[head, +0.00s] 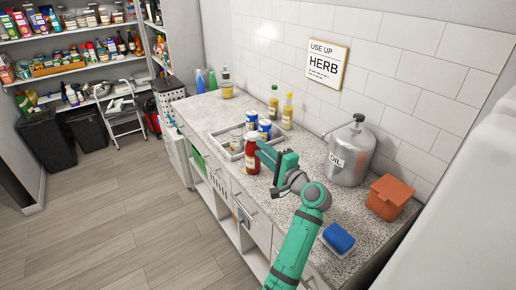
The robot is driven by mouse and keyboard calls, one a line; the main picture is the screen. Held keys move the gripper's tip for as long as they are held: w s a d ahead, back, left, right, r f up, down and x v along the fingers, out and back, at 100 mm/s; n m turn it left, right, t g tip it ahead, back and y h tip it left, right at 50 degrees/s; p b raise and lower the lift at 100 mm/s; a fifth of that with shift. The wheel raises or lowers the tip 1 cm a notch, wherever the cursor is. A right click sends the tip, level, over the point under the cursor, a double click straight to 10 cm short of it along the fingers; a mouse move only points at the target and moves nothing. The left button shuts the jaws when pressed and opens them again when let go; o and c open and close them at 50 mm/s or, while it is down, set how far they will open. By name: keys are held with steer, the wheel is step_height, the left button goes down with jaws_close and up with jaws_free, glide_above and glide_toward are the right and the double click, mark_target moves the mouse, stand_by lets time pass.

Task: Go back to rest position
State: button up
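My arm reaches up from the bottom of the head view over the speckled counter (222,117). My gripper (265,153) is at the middle of the counter, just right of a red bottle (252,158) with a pale label. The gripper overlaps the bottle's right edge in the picture. I cannot tell whether they touch. The bottle looks upright at the near side of a grey tray (226,153). The fingertips are small and partly hidden, so whether they are open or shut does not show.
The tray holds blue-and-yellow cans (264,129) and a jar (236,140). Yellow bottles (287,112) stand behind. A metal oil canister (349,155), an orange box (390,196) and a blue sponge (339,237) are right of my arm. The floor (120,220) at left is clear.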

steer(key=s+a+f+n+g+h, duration=0.1)
steer(key=s+a+f, duration=0.2)
steer(key=s+f, duration=0.45)
steer(key=s+a+f+n+g+h, duration=0.15)
steer(key=s+f, duration=0.35)
steer(key=f, duration=0.5)
steer(key=s+d+f+n+t+h, duration=0.1)
steer(key=s+d+f+h, duration=0.2)
steer(key=s+f, duration=0.5)
steer(key=s+d+f+n+h, duration=0.1)
steer(key=s+d+f+h, duration=0.15)
steer(key=s+f, duration=0.55)
steer(key=s+d+r+n+h, duration=0.2)
steer(key=s+n, duration=0.1)
steer(key=s, duration=1.5)
steer(key=s+a+r+n+t, duration=0.2)
steer(key=s+a+r+n, duration=0.1)
steer(key=s+r, duration=0.7)
steer(key=s+n, duration=0.1)
steer(key=s, duration=0.3)
steer(key=shift+n+h, duration=0.3)
steer(key=shift+n, duration=0.05)
